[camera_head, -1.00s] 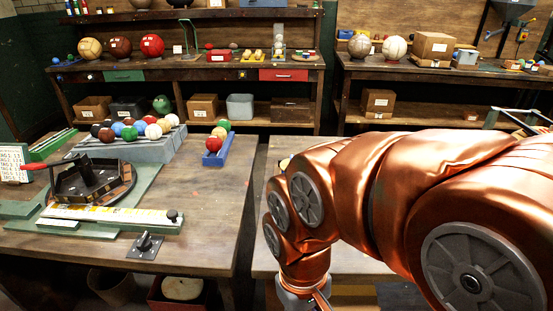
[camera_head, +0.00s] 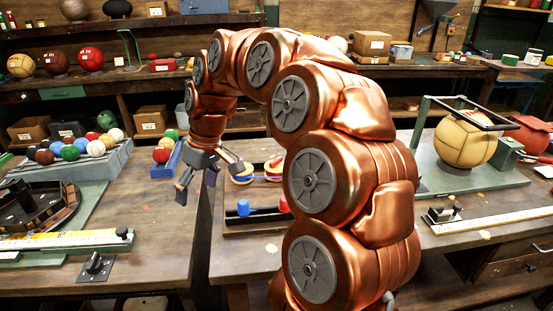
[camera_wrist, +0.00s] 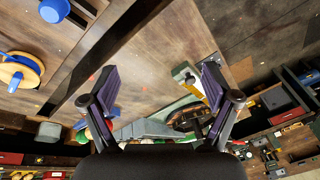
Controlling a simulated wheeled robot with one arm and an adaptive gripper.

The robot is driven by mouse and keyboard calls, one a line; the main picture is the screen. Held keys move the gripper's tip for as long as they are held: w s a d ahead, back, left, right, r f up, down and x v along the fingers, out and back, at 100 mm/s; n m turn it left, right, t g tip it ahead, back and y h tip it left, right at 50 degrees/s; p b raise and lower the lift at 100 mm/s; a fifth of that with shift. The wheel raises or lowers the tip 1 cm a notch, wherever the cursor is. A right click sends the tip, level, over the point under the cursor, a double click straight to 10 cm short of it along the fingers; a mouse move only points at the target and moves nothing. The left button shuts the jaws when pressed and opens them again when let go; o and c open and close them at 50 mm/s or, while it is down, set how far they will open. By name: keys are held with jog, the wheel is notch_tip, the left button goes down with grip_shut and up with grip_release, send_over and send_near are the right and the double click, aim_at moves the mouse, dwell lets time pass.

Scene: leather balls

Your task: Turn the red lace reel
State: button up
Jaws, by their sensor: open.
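A reel with pale yellow discs and a red part (camera_head: 274,166) lies on the right-hand bench, partly hidden behind my arm. A similar reel with a blue part (camera_head: 241,174) is just left of it; a yellow reel with a blue centre (camera_wrist: 20,72) shows at the left edge of the wrist view. My gripper (camera_head: 207,184) is open and empty, pointing down near the gap between the two benches, left of the reels. In the wrist view its fingers (camera_wrist: 158,75) are spread with nothing between them. The red part is not clearly seen in the wrist view.
A blue knobbed piece (camera_head: 244,208) sits on a dark tray in front of the reels. A rack of coloured balls (camera_head: 70,160) and a round dark fixture (camera_head: 35,205) stand on the left bench. A large tan ball (camera_head: 465,138) sits in a frame at right.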

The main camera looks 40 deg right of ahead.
jog(key=w+d+t, duration=0.1)
jog(key=w+d, duration=0.6)
jog(key=d, duration=0.4)
jog(key=m+t+h, duration=0.2)
send_near(276, 160)
jog(key=f, duration=0.1)
jog(key=shift+p+x, duration=0.95)
jog(key=shift+x, duration=3.05)
jog(key=shift+w+r, duration=0.1)
jog(key=shift+w, duration=0.1)
jog(key=c, duration=1.1)
